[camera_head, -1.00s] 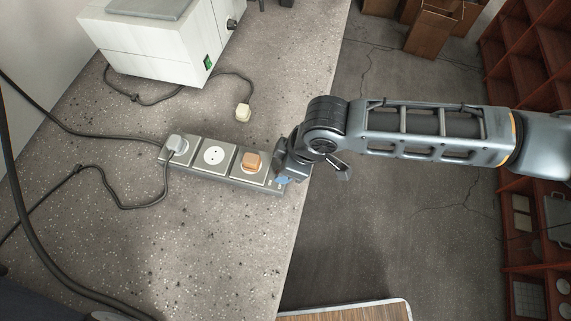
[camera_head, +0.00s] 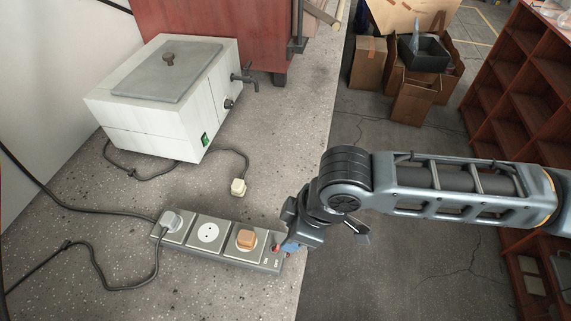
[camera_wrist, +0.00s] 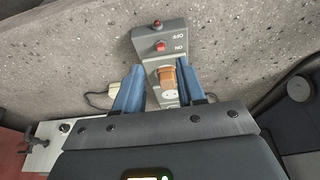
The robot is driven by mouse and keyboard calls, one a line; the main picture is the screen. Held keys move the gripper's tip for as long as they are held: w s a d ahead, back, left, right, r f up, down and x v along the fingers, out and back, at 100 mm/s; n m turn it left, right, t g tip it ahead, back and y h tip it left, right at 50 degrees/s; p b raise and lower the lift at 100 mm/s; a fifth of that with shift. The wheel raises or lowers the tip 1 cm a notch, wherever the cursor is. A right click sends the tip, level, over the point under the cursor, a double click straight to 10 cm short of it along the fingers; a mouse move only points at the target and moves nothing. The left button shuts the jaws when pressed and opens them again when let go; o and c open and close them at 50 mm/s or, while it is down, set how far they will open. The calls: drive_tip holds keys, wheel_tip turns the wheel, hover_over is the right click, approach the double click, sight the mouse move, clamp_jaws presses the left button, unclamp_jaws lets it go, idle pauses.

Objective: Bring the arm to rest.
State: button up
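My arm reaches in from the right in the head view, its gripper (camera_head: 288,247) low at the right end of a grey power strip (camera_head: 221,245). In the wrist view my gripper (camera_wrist: 162,76) is open, with one blue finger at either side of the strip (camera_wrist: 157,48). I cannot tell whether the fingers touch it. Nothing else is between them. A red switch (camera_wrist: 160,46) shows at the strip's end, with "OFF" and "ON" beside it. A grey plug (camera_head: 171,219) fills the far one; the middle socket is empty.
A white box-shaped appliance (camera_head: 150,135) with a lid, tap and green switch stands at the back left. Its cream plug (camera_head: 238,187) lies loose on the bench (camera_head: 215,290). Black cables run at left. Cardboard boxes (camera_head: 412,95) and red shelves (camera_head: 515,100) stand beyond open floor.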

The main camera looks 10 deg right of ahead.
drive_tip(key=shift+a, duration=0.1)
drive_tip(key=s+a+r+t+y, duration=0.1)
drive_tip(key=a+r+y, duration=0.3)
drive_tip(key=a+r, duration=0.45)
drive_tip(key=s+a+r+t+y, duration=0.1)
drive_tip(key=a+r+y, duration=0.35)
drive_tip(key=a, duration=0.65)
wheel_tip(320, 180, up, 14)
drive_tip(key=w+a+m+t+y, duration=0.1)
drive_tip(key=a+m+t+y, duration=0.1)
drive_tip(key=m+t+y, duration=0.35)
drive_tip(key=s+d+f+m+t+h, duration=0.4)
drive_tip(key=d+f+m+h, duration=0.25)
drive_tip(key=d, duration=0.35)
drive_tip(key=s+d+f+m+t+h, duration=0.45)
drive_tip(key=d+m+h, duration=0.2)
drive_tip(key=d, duration=0.35)
drive_tip(key=s+d+f+n+g+h, duration=0.2)
drive_tip(key=s+d+f+n+h, duration=0.1)
drive_tip(key=s+d, duration=1.5)
drive_tip(key=shift+s+n+h, duration=0.7)
drive_tip(key=shift+n, duration=0.05)
